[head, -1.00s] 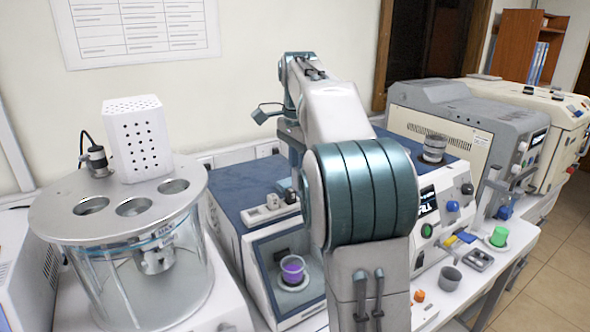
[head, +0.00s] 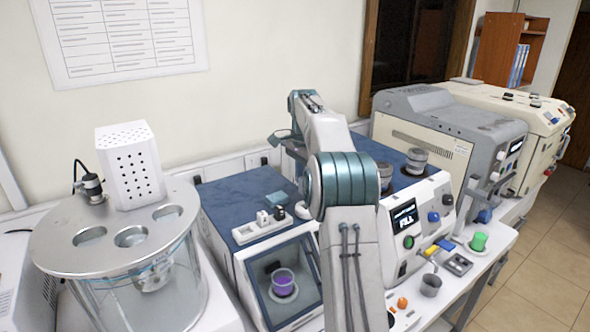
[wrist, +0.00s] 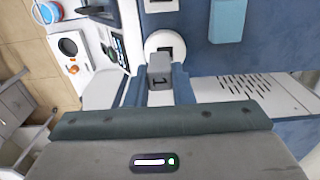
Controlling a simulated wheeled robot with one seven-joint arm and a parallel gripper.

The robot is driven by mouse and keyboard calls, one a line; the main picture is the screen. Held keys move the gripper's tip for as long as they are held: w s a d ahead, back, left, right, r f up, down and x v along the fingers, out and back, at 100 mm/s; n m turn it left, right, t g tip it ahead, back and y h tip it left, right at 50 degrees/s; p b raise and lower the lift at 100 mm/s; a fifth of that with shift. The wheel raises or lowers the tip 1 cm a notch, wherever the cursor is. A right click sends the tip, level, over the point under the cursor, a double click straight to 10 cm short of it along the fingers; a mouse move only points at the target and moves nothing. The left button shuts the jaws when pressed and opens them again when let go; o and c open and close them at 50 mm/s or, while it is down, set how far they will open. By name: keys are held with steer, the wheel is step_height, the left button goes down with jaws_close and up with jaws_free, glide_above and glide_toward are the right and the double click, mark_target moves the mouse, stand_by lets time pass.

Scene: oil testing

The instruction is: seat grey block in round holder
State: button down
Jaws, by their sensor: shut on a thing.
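My gripper (wrist: 161,88) has its blue-grey fingers closed on the sides of a grey block (wrist: 158,73) marked "1", in the wrist view. A white round holder (wrist: 152,44) with a dark square opening lies just beyond the block. The block overlaps its near edge in the picture; I cannot tell whether they touch.
A light blue block (wrist: 228,20) lies on the blue machine top (wrist: 275,55); it also shows in the head view (head: 277,198). A white rail (head: 262,231) with small blocks stands there. A purple cup (head: 284,282) sits in the bay below. A glass bath (head: 115,225) stands left.

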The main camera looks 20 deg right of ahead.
steer(key=shift+w+d+f, duration=0.15)
steer(key=shift+d+f, duration=0.1)
steer(key=shift+f, duration=0.5)
steer(key=shift+w+d+f, duration=0.2)
steer(key=shift+d+f, duration=0.1)
steer(key=shift+f, duration=0.45)
steer(key=shift+w+d+f, duration=0.15)
steer(key=shift+d+f, duration=0.1)
steer(key=shift+f, duration=0.5)
steer(key=shift+f, duration=0.75)
